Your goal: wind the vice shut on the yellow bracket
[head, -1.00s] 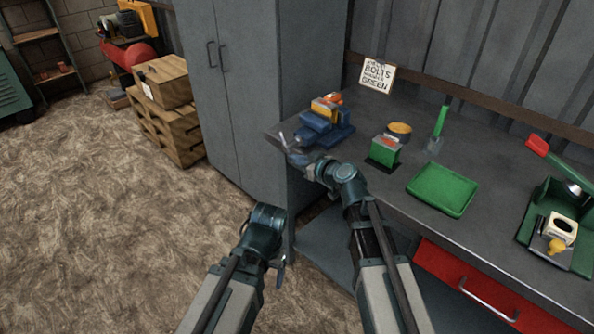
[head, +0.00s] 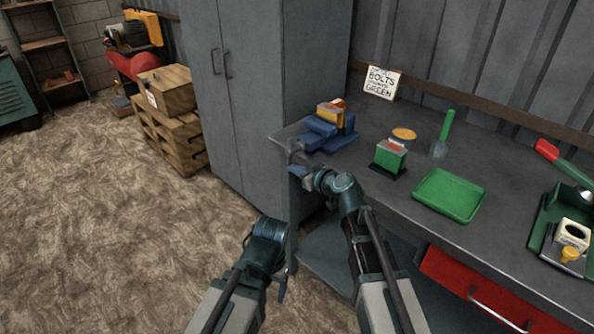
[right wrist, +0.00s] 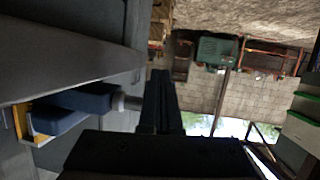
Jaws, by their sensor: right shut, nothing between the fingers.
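The blue vice (head: 318,133) stands at the left end of the grey workbench. The yellow bracket (head: 329,113) sits at its top, with something orange-red behind it; whether the jaws touch it I cannot tell. My right gripper (head: 296,167) is just off the bench's left edge, near the screw end of the vice. In the right wrist view its dark fingers (right wrist: 161,100) are together and empty, beside the grey screw end (right wrist: 121,102) of the blue vice (right wrist: 78,102). The yellow bracket (right wrist: 24,122) shows at the left there. My left gripper (head: 283,287) hangs low, clear of the bench; its fingers are unclear.
A tall grey cabinet (head: 255,80) stands close behind the vice's left. Open floor lies left.

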